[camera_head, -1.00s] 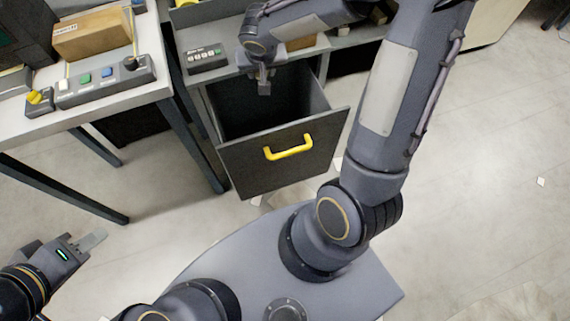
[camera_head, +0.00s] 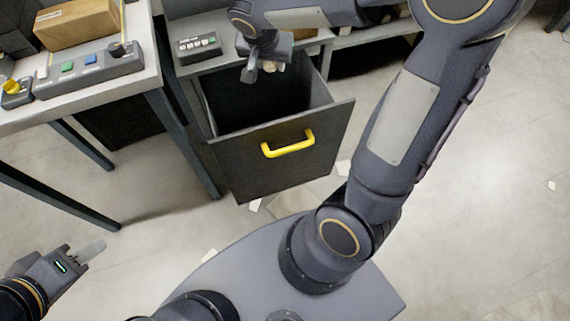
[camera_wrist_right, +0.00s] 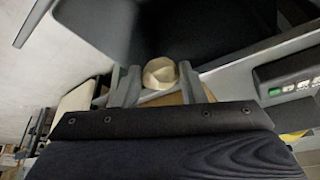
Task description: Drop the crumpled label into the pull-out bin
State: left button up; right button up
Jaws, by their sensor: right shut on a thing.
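The pull-out bin (camera_head: 240,172) is a dark open drawer with a yellow handle, pulled out of the grey cabinet. My right gripper (camera_head: 259,70) is above the bin's back part, near the cabinet edge. It is shut on the crumpled label (camera_wrist_right: 159,73), a small cream ball between the fingers in the right wrist view. In the head view the label (camera_head: 272,66) shows as a pale bit beside the fingers. The bin's dark interior fills the top of the wrist view. My left gripper (camera_head: 90,250) is low at the left, away from the bin; its finger gap is not clear.
A button box (camera_head: 199,47) sits on the cabinet top left of the bin. The table at left holds a cardboard box (camera_head: 78,22) and a control panel (camera_head: 90,74). Pale scraps (camera_head: 343,168) lie on the floor around the bin. Floor at right is mostly clear.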

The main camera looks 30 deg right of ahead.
jog(key=shift+f, duration=0.1)
jog(key=o, duration=1)
jog(key=p+v, duration=0.1)
jog(key=v, duration=0.6)
jog(key=shift+r, duration=0.4)
jog(key=shift+s, duration=0.1)
jog(key=s+a+r+n+y+p, duration=0.1)
jog(key=s+r+n+y+p, duration=0.1)
jog(key=s, duration=0.4)
jog(key=s+a+r+n+t+y+p, duration=0.1)
jog(key=s+a+r+n+y+p, duration=0.1)
jog(key=s+p, duration=0.2)
jog(key=s+a+r+n+t+y+p, duration=0.1)
jog(key=s+r+n+y+p, duration=0.1)
jog(key=s, duration=0.7)
jog(key=shift+a+r+n+y+p, duration=0.2)
jog(key=shift+a+n+y+p, duration=0.3)
jog(key=shift+p, duration=0.3)
